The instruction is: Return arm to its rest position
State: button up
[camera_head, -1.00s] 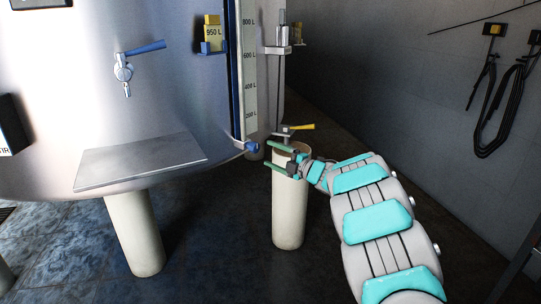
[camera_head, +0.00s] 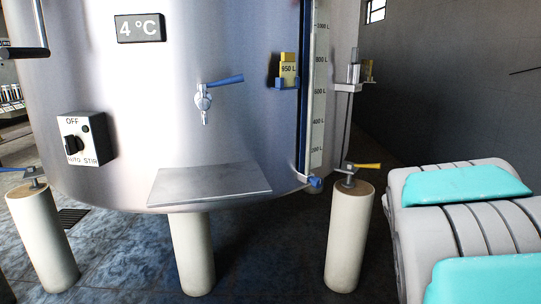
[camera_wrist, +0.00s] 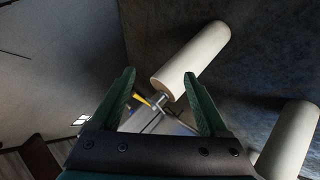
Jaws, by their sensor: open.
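My gripper (camera_wrist: 160,100) shows in the wrist view, its two green fingers spread apart with nothing held between them. Beyond the fingers, a cream post (camera_wrist: 192,56) with a yellow-handled valve (camera_wrist: 143,99) shows; the fingers look apart from it. In the head view my arm (camera_head: 465,225) is folded in large at the lower right, with grey links and turquoise pads. The gripper itself is outside the head view.
The steel tank (camera_head: 130,90) fills the left and middle, with a blue-handled tap (camera_head: 204,100), a metal shelf (camera_head: 210,184) and a switch box (camera_head: 86,139). Cream posts (camera_head: 350,240) stand below and in front. A dark wall (camera_head: 450,110) is at right.

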jog(key=s+a+f+m+g+y, duration=0.1)
jog(key=s+a, duration=0.5)
jog(key=s, duration=0.7)
jog(key=s+a+f+m+g+y, duration=0.1)
jog(key=s+a+f+g, duration=0.4)
jog(key=s, duration=0.8)
jog(key=s+a+f+m+g+y, duration=0.2)
jog(key=s+a+f+g+y, duration=0.1)
jog(key=s+a, duration=0.6)
jog(key=s+f+g, duration=0.1)
jog(key=s, duration=0.3)
jog(key=shift+g+y, duration=0.3)
jog(key=shift+g, duration=0.1)
